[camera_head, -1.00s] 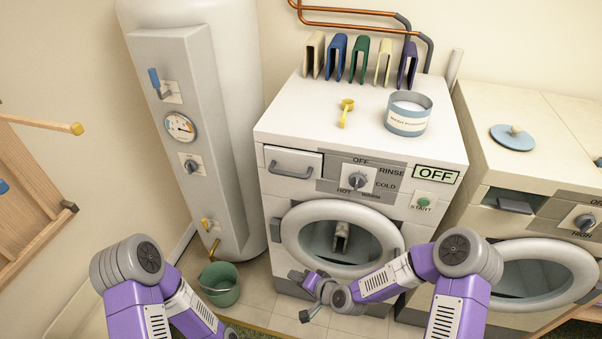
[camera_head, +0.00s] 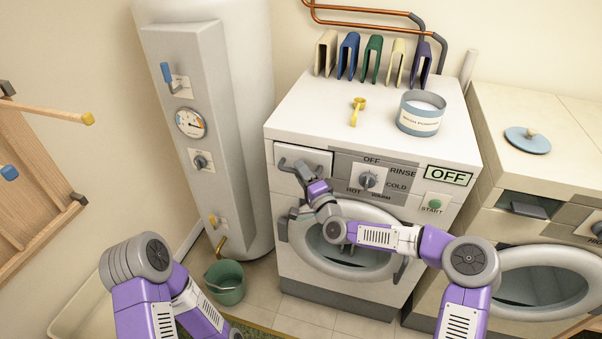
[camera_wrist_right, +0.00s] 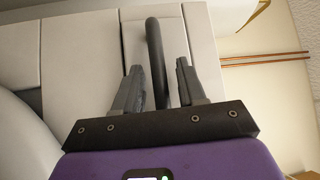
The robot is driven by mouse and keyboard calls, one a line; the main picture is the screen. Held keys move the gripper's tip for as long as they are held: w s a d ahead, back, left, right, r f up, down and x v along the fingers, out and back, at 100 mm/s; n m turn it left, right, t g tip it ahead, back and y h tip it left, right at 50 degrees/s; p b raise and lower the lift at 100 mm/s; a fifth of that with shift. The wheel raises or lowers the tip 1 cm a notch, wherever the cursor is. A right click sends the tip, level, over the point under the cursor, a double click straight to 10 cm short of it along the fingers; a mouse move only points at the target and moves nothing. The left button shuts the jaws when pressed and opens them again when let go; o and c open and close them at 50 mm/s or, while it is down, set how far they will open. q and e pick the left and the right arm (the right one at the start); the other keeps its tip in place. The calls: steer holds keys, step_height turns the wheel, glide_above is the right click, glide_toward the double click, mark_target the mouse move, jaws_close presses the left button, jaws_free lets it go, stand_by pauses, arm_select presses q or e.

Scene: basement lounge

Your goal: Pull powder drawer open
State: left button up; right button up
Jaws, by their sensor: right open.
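The powder drawer (camera_head: 320,157) is at the top left of the washing machine's front and looks shut. Its dark bar handle (camera_wrist_right: 155,50) stands out from the pale front in the right wrist view. My right gripper (camera_head: 296,168) is at the drawer in the head view and partly covers the handle. In the right wrist view my right gripper (camera_wrist_right: 158,80) is open, with the handle between its two fingers and a gap on both sides. My left arm shows at the lower left of the head view, but its gripper is out of frame.
The washing machine (camera_head: 335,110) carries a powder tub (camera_head: 420,120), a yellow scoop (camera_head: 357,110) and several coloured upright items. Its round door (camera_head: 325,255) is below my right arm. A boiler (camera_head: 220,70) stands close on the left, with a green bucket (camera_head: 225,283) on the floor.

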steer(key=shift+w+a, duration=0.15)
steer(key=shift+w, duration=0.1)
jaws_close()
